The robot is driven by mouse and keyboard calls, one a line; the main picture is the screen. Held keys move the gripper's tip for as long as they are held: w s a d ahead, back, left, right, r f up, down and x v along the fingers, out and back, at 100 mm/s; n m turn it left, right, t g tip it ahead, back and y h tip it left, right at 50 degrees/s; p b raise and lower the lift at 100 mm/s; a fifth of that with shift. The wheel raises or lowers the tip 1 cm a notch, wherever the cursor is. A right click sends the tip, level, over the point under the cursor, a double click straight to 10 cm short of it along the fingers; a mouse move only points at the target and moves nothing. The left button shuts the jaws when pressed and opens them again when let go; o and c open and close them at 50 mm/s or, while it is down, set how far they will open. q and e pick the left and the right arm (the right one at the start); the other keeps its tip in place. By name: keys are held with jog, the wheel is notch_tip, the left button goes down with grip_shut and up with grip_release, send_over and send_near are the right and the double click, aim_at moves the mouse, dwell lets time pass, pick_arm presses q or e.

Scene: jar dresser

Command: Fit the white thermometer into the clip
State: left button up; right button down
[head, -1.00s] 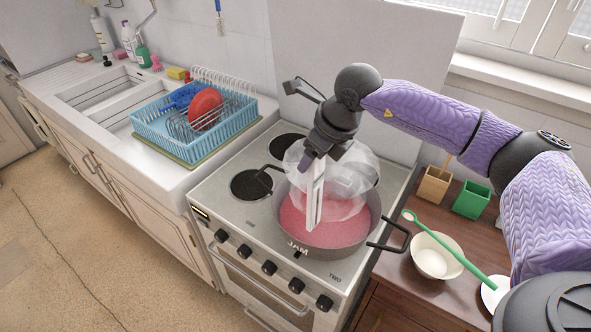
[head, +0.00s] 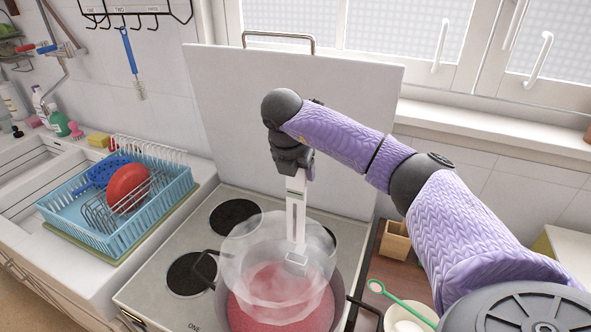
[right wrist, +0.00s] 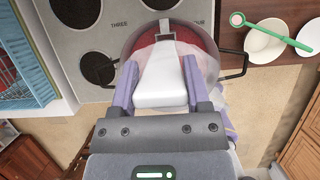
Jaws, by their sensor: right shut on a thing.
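My right gripper (head: 298,178) is shut on the white thermometer (head: 297,212), which hangs down nearly upright above the jam pan (head: 337,300). In the right wrist view the white thermometer (right wrist: 162,78) lies between the two purple fingers of the right gripper (right wrist: 160,84) and points away toward the pan. A small grey piece (right wrist: 166,27) shows at its far end; I cannot tell whether this is the clip or part of the thermometer. My left gripper is not in view.
The pan stands on the stove (head: 150,290), with a white panel (head: 225,110) upright behind it. A blue dish rack (head: 75,215) stands at left. On the right are a wooden box (head: 394,243) and a white bowl with a green spoon (head: 405,303). Other burners are bare.

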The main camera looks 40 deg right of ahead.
aim_at(298, 193)
notch_tip(298, 193, down, 5)
jog(key=b, duration=0.4)
jog(key=shift+s+f, duration=0.1)
jog(key=shift+f, duration=0.3)
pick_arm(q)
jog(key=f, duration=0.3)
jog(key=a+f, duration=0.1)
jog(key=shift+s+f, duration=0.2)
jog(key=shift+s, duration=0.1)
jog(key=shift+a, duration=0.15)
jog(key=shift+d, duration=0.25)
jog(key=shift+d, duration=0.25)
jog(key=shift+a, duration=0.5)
